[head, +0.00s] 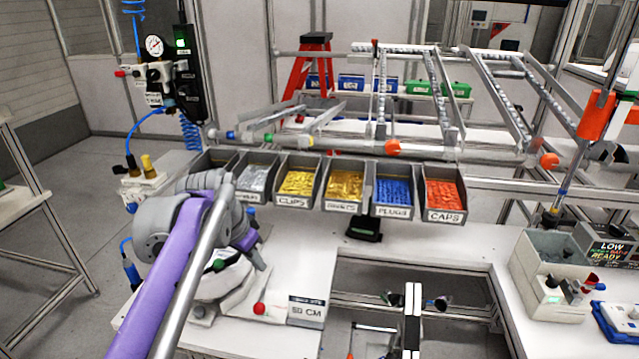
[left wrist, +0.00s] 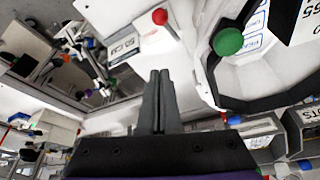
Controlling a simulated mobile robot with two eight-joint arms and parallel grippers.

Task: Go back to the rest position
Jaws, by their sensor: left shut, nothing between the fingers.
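My left gripper (head: 259,265) shows in the head view at the end of the grey and purple arm, over the left part of the white workbench. It points down beside a white rounded shell (head: 222,284), which the arm partly hides. In the left wrist view, the fingers of my left gripper (left wrist: 159,73) are together with nothing between them. The shell's white wall (left wrist: 268,80) is to their right there, with a green knob (left wrist: 228,41) at its edge. I cannot tell whether the gripper touches the shell. My right gripper is not in view.
A red knob (head: 259,308) and a "50 CM" plate (head: 306,310) are close by. Bins of clips (head: 297,202), plugs (head: 392,212) and caps (head: 443,216) line the bench's back. A grey-white box (head: 548,312) stands at right. The bench top right of the bins is clear.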

